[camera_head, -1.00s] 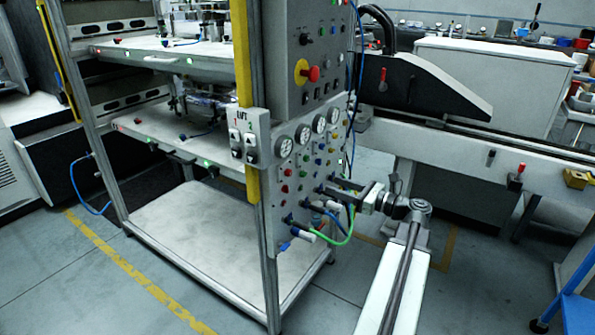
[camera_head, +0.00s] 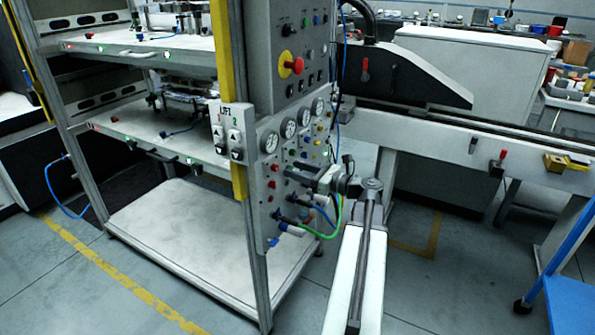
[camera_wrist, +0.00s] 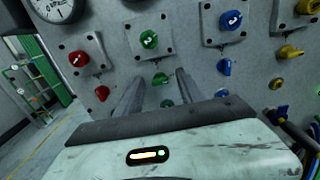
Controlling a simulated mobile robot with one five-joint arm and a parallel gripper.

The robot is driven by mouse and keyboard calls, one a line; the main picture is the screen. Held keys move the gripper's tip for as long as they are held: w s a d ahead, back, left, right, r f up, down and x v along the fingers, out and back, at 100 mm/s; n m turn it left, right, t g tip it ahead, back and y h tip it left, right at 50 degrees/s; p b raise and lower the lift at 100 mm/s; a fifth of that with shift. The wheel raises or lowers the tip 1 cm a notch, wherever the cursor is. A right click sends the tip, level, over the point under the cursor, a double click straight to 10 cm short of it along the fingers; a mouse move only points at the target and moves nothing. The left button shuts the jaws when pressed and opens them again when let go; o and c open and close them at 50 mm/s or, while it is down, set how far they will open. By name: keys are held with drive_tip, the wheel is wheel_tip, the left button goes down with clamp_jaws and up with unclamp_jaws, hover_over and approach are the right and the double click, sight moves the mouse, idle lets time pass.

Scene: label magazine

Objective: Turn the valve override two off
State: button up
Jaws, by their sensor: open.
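A grey valve panel (camera_head: 262,205) stands on the front right of the rack. In the wrist view it bears square-plated red (camera_wrist: 78,59), green (camera_wrist: 149,39), blue (camera_wrist: 231,19) and yellow (camera_wrist: 307,6) knobs. Below them are smaller red (camera_wrist: 102,93), green (camera_wrist: 160,79), blue (camera_wrist: 225,67) and yellow (camera_wrist: 290,52) knobs, with more under those. I cannot read which is override two. My gripper (camera_wrist: 155,80) is open and points at the panel, the smaller green knob between its fingertips in the picture. Contact is unclear. My gripper (camera_head: 302,172) hides part of the panel in the head view.
Round gauges (camera_head: 270,142) sit above the knobs. Green and blue hoses (camera_head: 326,234) leave the panel's lower part, close under my arm. A red emergency button (camera_head: 297,65) and a lift switch box (camera_head: 234,135) are nearby. Open floor lies in front.

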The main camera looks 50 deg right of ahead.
clamp_jaws()
drive_tip(key=shift+s+a+f+n, duration=0.1)
drive_tip(key=shift+f+n, duration=0.05)
drive_tip(key=shift+n, duration=4.35)
drive_tip(key=shift+a+f+n, duration=0.1)
drive_tip(key=shift+n, duration=4.4)
unclamp_jaws()
